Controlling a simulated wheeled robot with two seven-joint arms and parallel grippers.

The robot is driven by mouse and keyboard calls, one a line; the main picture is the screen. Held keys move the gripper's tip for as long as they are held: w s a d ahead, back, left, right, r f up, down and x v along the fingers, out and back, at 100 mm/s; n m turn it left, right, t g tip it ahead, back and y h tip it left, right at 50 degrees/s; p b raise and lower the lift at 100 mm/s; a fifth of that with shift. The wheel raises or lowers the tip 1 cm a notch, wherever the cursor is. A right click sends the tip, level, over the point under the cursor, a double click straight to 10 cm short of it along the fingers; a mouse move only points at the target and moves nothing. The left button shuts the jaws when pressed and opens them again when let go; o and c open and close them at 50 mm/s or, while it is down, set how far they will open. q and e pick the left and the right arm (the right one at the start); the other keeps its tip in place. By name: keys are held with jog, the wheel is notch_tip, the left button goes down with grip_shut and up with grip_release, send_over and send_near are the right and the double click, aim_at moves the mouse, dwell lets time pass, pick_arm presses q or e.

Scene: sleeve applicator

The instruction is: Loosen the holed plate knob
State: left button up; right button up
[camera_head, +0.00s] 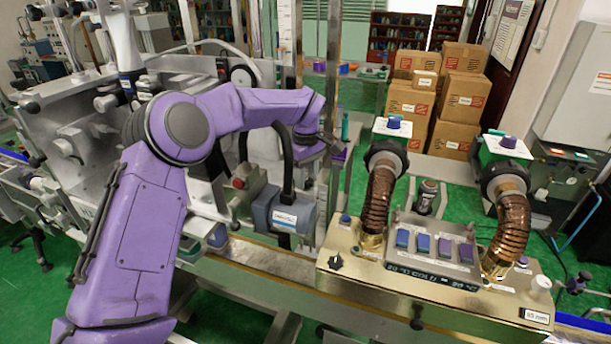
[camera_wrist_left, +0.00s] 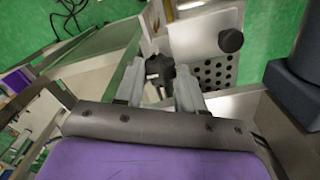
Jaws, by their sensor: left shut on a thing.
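In the left wrist view, my left gripper (camera_wrist_left: 159,78) has its two grey fingers on either side of a black lobed knob (camera_wrist_left: 158,67) and is shut on it. The holed plate (camera_wrist_left: 216,74), a pale metal plate with rows of dark holes, is just to the right of the knob. How the knob meets the plate is hidden by the fingers. In the head view, my purple left arm reaches across the machine, and its wrist is by the metal frame; the fingertips and knob are hidden there. My right gripper is not in view.
A round black knob (camera_wrist_left: 231,40) is at the upper right of the wrist view. A grey-blue motor box (camera_head: 284,211) and a red button (camera_head: 238,183) are below my forearm. A brass control console (camera_head: 345,272) with two ribbed copper hoses stands to the right. Cartons (camera_head: 463,95) are stacked behind.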

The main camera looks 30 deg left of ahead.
aim_at(306, 180)
pick_arm(q)
jog(key=shift+n, duration=0.3)
jog(key=n, duration=0.4)
jog(key=shift+n, duration=0.3)
jog(key=n+b, duration=0.1)
jog(key=n, duration=0.4)
jog(key=shift+r, duration=0.1)
jog(key=shift+n, duration=0.3)
jog(key=o, duration=1)
jog(key=shift+o, duration=0.2)
notch_tip(306, 180, up, 10)
jog(key=b, duration=0.1)
jog(key=shift+r, duration=0.25)
